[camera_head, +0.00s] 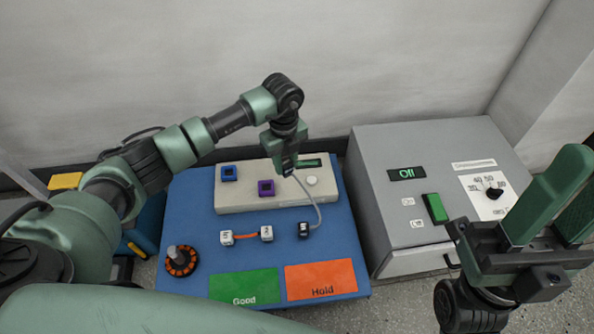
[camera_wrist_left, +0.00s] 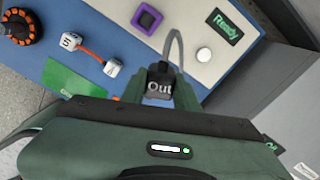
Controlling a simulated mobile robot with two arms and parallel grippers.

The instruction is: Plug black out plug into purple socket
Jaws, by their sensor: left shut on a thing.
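The black out plug (camera_wrist_left: 159,87), lettered "Out", is between the fingers of my left gripper (camera_wrist_left: 158,95) in the left wrist view. In the head view my left gripper (camera_head: 288,168) is shut on it above the back right of the grey panel, and the plug is mostly hidden there. The purple socket (camera_head: 266,188) is on the panel, left of the gripper; it also shows in the left wrist view (camera_wrist_left: 147,19). The held plug is apart from the socket. My right gripper (camera_head: 560,205) is empty at the right, its fingers apart.
The grey panel (camera_head: 235,203) also bears a blue socket (camera_head: 229,173), a display and a white button (camera_head: 311,181). A black plug (camera_head: 303,229) on the cable, a white plug pair (camera_head: 246,237) and a hub motor (camera_head: 181,260) lie on the blue mat. A grey box (camera_head: 420,150) stands right.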

